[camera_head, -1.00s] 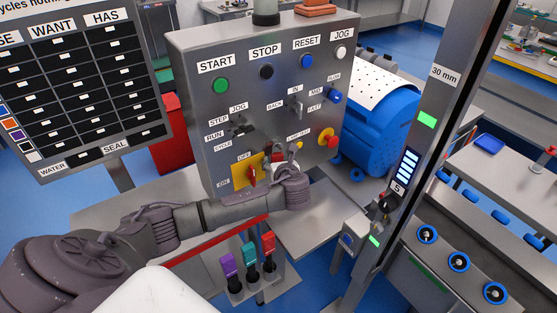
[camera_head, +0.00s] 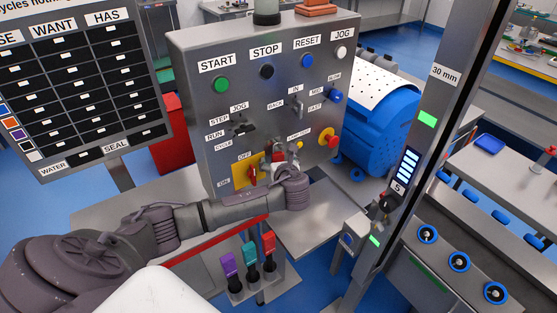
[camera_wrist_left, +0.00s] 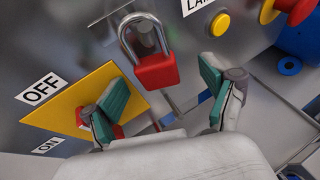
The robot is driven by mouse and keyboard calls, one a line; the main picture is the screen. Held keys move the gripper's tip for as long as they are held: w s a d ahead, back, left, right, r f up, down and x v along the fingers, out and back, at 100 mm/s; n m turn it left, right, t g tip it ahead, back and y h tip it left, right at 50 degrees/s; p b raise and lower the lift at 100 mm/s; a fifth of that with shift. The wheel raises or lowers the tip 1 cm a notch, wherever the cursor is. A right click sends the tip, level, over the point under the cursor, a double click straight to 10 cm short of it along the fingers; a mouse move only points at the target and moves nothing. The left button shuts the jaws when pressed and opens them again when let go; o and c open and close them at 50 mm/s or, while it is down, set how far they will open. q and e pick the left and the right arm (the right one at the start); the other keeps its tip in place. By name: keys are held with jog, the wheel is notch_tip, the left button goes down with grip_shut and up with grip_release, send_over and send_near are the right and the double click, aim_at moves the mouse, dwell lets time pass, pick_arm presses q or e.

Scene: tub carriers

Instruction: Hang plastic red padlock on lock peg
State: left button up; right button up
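The red padlock (camera_wrist_left: 157,72) shows in the left wrist view with its metal shackle upward, against the grey panel face. The shackle appears to loop around a short pale peg (camera_wrist_left: 144,40), though the contact is hard to make out. My left gripper (camera_wrist_left: 163,94) is open, with its teal-padded fingers wide apart below and to either side of the padlock body, not closed on it. In the head view the left gripper (camera_head: 280,166) is at the lower panel, and only a bit of the red padlock (camera_head: 278,156) shows. My right gripper is not in view.
Left of the padlock is a yellow OFF/ON switch plate (camera_wrist_left: 62,112) with a red handle, close to one finger. A yellow button (camera_wrist_left: 219,24) and a red emergency knob (camera_head: 333,141) are to the right. A grey shelf (camera_head: 318,215) lies below the panel.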

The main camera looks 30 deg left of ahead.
pick_arm(q)
jog(key=shift+f+b, duration=0.6)
jog(key=shift+f, duration=1.15)
jog(key=shift+d, duration=0.1)
jog(key=shift+s+d+p, duration=0.25)
jog(key=shift+d+p, duration=0.2)
jog(key=shift+d, duration=0.2)
jog(key=s+d+f+p, duration=0.1)
jog(key=s+d+p, duration=0.2)
jog(key=d, duration=0.5)
jog(key=shift+s+d, duration=0.35)
jog(key=shift+d, duration=0.05)
